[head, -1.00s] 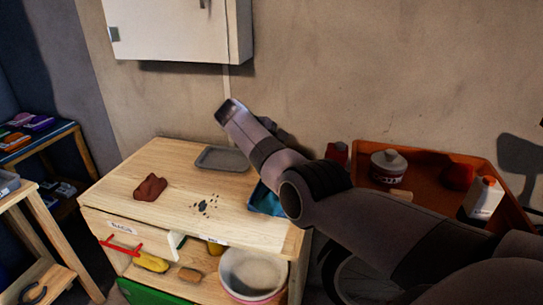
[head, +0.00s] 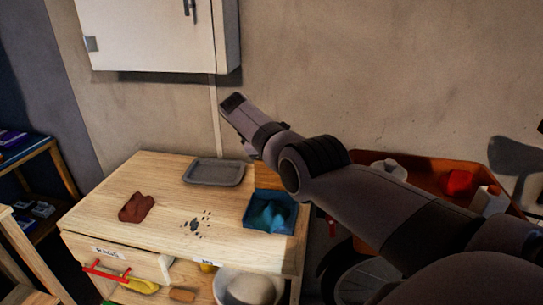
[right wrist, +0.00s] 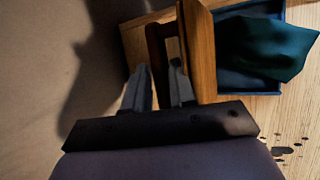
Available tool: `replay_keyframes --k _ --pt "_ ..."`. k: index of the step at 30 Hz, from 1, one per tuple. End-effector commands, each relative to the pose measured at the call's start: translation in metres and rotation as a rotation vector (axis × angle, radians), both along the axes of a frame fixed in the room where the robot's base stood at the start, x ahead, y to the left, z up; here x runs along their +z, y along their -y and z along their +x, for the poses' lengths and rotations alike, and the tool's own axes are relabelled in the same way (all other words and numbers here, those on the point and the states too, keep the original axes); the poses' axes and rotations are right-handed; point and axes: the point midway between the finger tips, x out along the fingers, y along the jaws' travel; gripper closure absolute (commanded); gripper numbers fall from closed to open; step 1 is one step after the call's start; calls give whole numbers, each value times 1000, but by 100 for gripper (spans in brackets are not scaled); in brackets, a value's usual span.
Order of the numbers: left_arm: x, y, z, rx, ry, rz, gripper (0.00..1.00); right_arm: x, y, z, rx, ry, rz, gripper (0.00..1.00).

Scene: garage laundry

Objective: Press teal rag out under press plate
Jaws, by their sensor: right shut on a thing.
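The teal rag (head: 268,215) lies crumpled in a blue square tray (head: 289,229) at the bench's right end. In the right wrist view the rag (right wrist: 265,42) and tray (right wrist: 236,84) are at upper right. My right gripper (right wrist: 158,85) is shut on the dark brown handle (right wrist: 157,42) of a wooden press plate (right wrist: 202,50). The plate is seen nearly edge-on, beside the tray in the picture; its height above the bench is unclear. In the head view my right arm mostly hides gripper and plate. My left gripper is not in view.
On the bench (head: 165,178) are a red-brown cloth (head: 137,207), a grey tray (head: 214,172) and dark spots (head: 195,224). A white wall cabinet (head: 155,35) hangs above. An orange tray (head: 435,172) with containers stands right. A bowl (head: 247,288) is below.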

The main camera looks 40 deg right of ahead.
Motion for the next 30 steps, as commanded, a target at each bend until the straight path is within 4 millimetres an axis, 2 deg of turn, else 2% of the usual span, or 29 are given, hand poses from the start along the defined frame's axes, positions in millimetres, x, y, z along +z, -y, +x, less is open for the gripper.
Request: replay_keyframes --k 1,3,30 --pt "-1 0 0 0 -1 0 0 7 9 4 -3 34 -26 100" --pt "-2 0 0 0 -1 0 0 7 9 4 -4 35 -27 100" --pt "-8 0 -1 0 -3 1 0 3 13 4 -4 35 -28 100"
